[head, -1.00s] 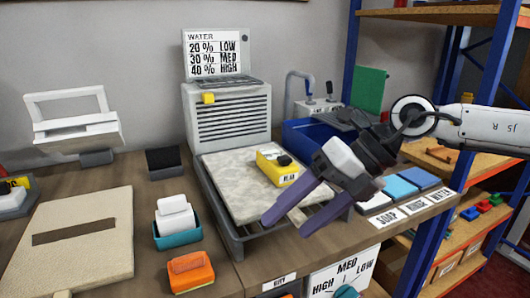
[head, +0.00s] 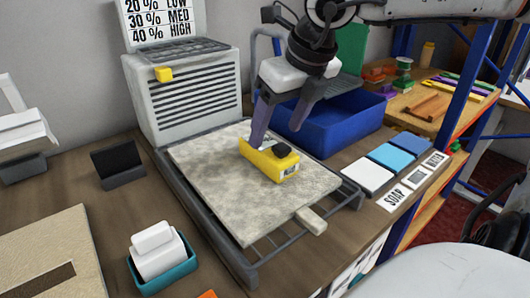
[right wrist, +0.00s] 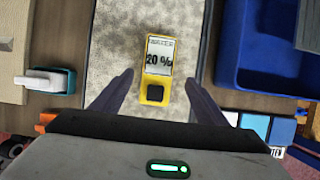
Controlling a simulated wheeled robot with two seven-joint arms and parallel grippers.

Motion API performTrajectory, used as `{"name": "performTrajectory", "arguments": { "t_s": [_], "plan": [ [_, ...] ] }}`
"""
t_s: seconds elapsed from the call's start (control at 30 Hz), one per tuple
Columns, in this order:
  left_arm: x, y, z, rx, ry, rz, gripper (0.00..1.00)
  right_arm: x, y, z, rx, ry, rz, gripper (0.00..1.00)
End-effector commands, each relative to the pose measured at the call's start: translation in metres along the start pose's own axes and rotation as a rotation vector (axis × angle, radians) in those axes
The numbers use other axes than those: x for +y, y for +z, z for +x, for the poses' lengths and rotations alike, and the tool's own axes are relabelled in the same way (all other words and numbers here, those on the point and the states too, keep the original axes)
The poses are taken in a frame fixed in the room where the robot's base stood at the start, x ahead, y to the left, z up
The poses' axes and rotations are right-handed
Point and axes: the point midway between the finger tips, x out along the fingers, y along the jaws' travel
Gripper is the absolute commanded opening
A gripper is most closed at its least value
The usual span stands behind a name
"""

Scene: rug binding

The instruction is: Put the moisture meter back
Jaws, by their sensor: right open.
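The moisture meter (head: 270,160) is a yellow box with a black knob, lying on a pale mottled rug piece (head: 225,205) on the drying rack. In the right wrist view the meter (right wrist: 158,92) shows a screen reading "20 %". My right gripper (head: 279,136) is open and points down over the meter. In the right wrist view its fingers (right wrist: 158,80) stand on either side of the meter with gaps between. My left gripper is not in view.
A grey vented unit (head: 185,95) with a moisture sign stands behind the rack. A blue basin (head: 335,125) is to the right, with white and blue pads (head: 400,158) in front of it. A small black stand (head: 118,165) and a teal tray (head: 163,270) are at left.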

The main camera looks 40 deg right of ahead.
Motion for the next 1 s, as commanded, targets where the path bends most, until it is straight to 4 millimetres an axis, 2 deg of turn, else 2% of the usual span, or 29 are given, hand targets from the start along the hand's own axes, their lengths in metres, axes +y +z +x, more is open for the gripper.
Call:
{"name": "performTrajectory", "arguments": {
  "t_s": [0.17, 0.43, 0.73, 0.77, 1.0],
  "plan": [
    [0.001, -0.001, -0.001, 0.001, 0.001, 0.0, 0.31, 0.001, -0.002, 0.015, 0.004, 0.001, -0.001, 0.67],
    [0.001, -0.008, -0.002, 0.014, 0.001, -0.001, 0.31, 0.004, -0.004, 0.052, 0.004, 0.002, -0.001, 0.67],
    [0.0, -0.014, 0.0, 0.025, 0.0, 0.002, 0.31, 0.004, -0.004, 0.057, 0.0, 0.003, 0.0, 0.67],
    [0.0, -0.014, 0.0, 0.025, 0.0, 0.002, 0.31, 0.004, -0.004, 0.057, 0.0, 0.003, 0.0, 0.64],
    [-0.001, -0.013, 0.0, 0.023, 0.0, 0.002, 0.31, 0.004, -0.004, 0.057, 0.0, 0.003, 0.0, 0.23]
  ]
}}
